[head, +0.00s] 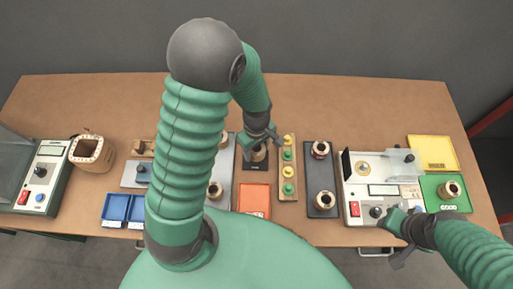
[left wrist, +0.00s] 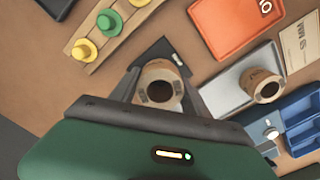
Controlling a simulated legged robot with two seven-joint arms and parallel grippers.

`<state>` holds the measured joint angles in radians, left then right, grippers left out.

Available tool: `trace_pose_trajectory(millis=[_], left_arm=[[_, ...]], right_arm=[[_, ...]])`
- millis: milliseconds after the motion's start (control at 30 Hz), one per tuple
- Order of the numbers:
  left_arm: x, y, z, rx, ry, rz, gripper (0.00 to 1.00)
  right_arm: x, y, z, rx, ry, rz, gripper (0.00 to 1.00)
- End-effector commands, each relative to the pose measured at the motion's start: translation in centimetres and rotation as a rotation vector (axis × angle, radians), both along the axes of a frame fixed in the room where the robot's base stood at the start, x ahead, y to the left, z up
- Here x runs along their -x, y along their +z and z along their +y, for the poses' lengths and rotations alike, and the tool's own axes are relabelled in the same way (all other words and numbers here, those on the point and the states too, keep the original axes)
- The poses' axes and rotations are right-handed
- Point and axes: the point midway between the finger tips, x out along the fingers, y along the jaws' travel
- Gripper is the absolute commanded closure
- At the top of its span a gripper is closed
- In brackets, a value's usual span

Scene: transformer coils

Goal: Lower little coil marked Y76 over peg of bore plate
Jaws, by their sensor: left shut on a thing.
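A little brown coil with a dark centre (left wrist: 160,92) is between the fingers of my left gripper (left wrist: 158,98). In the head view my left gripper (head: 259,146) is shut on this coil (head: 258,154), over a small dark plate (head: 254,166), which looks like the bore plate. The plate (left wrist: 152,55) shows behind the coil in the left wrist view, with a small pale label. The peg is hidden, and I cannot tell whether coil and plate touch. The mark on the coil is not readable. My right gripper (head: 396,238) is open and empty at the front right.
A wooden strip with yellow and green knobs (head: 288,170) stands right of the dark plate. An orange tray (head: 255,199) lies in front. A grey plate with other coils (head: 320,180) and a white test device (head: 382,189) are further right. Blue bins (head: 123,209) stand left.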

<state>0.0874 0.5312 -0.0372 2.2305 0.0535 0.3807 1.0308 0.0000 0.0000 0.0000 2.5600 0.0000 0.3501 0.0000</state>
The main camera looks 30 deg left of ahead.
Motion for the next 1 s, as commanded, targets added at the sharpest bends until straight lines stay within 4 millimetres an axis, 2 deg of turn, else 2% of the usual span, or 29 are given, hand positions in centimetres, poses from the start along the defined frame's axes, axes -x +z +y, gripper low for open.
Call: trace_pose_trajectory(millis=[167,200,367,567,733,1000], left_arm=[[0.02,-0.76,-0.03,0.001,0.000,0.001,0.93],[0.02,-0.58,-0.04,0.000,-0.001,0.000,0.41],[0.02,-0.56,-0.03,0.000,0.000,0.000,0.21],[0.01,-0.55,-0.02,0.000,0.000,0.000,0.21],[0.02,-0.57,-0.02,0.000,0.000,0.001,0.02],[0.01,-0.50,-0.02,0.000,0.000,0.000,0.02]], right_arm=[[0.00,-0.48,0.00,0.000,0.000,0.000,0.64],[0.01,-0.33,0.00,0.000,0.000,0.000,0.64],[0.00,-0.32,0.00,0.000,0.000,0.000,0.64],[0.00,-0.32,0.00,0.000,0.000,0.000,0.64],[0.00,-0.33,0.00,0.000,0.000,0.000,0.64],[0.00,-0.27,0.00,0.000,0.000,0.000,0.64]])
